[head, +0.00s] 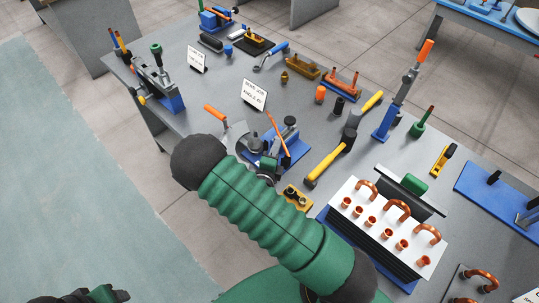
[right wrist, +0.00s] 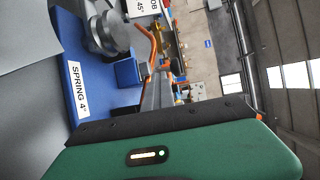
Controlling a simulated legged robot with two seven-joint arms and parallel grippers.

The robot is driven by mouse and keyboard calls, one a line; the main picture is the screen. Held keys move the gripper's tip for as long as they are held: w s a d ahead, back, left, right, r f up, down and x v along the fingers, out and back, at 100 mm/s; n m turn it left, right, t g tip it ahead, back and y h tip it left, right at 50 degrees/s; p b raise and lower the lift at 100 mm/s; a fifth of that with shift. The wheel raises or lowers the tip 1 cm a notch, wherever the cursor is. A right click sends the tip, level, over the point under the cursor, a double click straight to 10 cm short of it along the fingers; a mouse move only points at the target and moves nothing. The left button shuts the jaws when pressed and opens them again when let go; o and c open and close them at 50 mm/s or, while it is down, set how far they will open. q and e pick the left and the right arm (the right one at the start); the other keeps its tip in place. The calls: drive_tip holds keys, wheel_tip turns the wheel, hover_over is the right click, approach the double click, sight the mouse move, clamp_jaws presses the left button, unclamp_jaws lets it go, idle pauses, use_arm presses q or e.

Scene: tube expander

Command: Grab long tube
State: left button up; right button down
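Several bent copper tubes (head: 397,209) stand with their curved ends up in a white-topped rack (head: 384,234) at the lower right of the head view. Short open copper tube ends stand in the same rack; I cannot tell which piece is the long tube. My green ribbed right arm crosses the middle of the head view, left of the rack. My right gripper (head: 266,168) is mostly hidden behind it, near the blue-based bending tool (head: 290,152); its fingers are unclear. My left gripper (head: 95,296) is only partly in view at the bottom left.
A yellow-handled hammer (head: 328,161) lies between bending tool and rack. A blue upright tool (head: 393,110) with an orange handle stands behind. The right wrist view shows a blue base labelled "SPRING 4" (right wrist: 82,92) close by. The grey table (head: 219,84) has bare patches.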

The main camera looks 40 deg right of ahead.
drive_tip(key=r, duration=0.3)
drive_tip(key=a+r, duration=0.1)
drive_tip(key=r, duration=0.1)
drive_tip(key=shift+w+r, duration=0.1)
drive_tip(key=shift+r, duration=0.2)
drive_tip(key=c, duration=2.2)
unclamp_jaws()
drive_tip(key=shift+w+a+r, duration=0.1)
drive_tip(key=shift+a+r, duration=0.05)
drive_tip(key=shift+a, duration=0.25)
drive_tip(key=c, duration=1.9)
unclamp_jaws()
drive_tip(key=shift+c, duration=0.2)
drive_tip(key=o, duration=0.7)
drive_tip(key=shift+d+f, duration=0.25)
drive_tip(key=shift+d, duration=0.5)
drive_tip(key=o, duration=0.3)
drive_tip(key=shift+d, duration=0.1)
drive_tip(key=o, duration=0.5)
drive_tip(key=shift+a, duration=0.25)
drive_tip(key=shift+c, duration=0.2)
drive_tip(key=shift+o, duration=0.2)
drive_tip(key=shift+a+r, duration=0.2)
drive_tip(key=shift+a, duration=0.2)
